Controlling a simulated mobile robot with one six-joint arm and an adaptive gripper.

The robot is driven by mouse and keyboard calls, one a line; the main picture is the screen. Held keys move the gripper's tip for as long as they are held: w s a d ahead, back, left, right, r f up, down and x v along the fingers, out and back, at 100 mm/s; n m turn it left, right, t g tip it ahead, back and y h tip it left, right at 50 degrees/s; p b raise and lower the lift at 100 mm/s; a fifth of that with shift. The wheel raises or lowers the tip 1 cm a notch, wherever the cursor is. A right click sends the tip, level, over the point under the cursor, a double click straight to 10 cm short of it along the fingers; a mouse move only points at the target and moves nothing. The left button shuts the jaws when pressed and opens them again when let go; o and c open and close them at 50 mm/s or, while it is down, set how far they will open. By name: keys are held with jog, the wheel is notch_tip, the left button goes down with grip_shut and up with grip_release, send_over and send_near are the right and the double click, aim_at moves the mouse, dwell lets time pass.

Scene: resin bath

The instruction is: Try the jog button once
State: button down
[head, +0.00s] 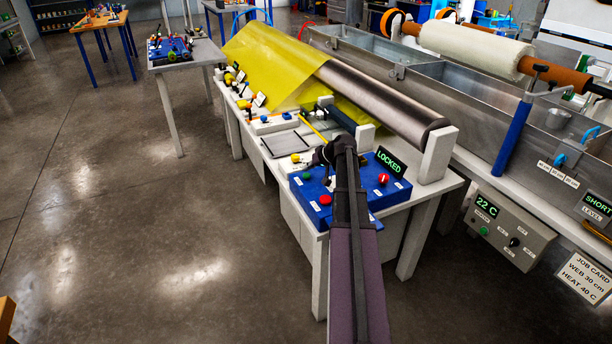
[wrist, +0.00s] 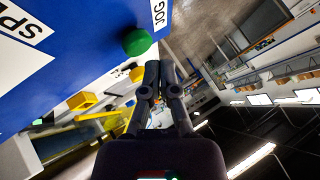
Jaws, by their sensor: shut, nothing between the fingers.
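The blue control panel (head: 357,189) stands on the near end of the white bench. Its green button (head: 306,176) is at the left edge. In the wrist view the green button (wrist: 137,42) sits beside a label reading JOG (wrist: 158,14). My gripper (head: 325,158) is over the panel's far left part, close to the green button. In the wrist view its dark fingers (wrist: 153,70) are shut and empty, with tips just beside the button. I cannot tell whether they touch it. My arm hides the middle of the panel.
A display on the panel reads LOCKED (head: 391,163). A red button (head: 325,199) and a red knob (head: 383,179) are also on the panel. A dark roller (head: 385,105) with yellow sheet (head: 275,62) lies behind. The floor (head: 130,200) at left is clear.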

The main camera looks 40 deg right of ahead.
aim_at(307, 175)
jog(key=shift+f+b, duration=0.95)
jog(key=shift+b, duration=0.05)
dwell(1.8)
jog(key=shift+r, duration=0.2)
jog(key=shift+r+p, duration=0.8)
jog(key=shift+p, duration=0.2)
jog(key=shift+r, duration=0.1)
notch_tip(307, 175, up, 5)
jog(key=p, duration=0.5)
jog(key=shift+a, duration=0.1)
dwell(1.0)
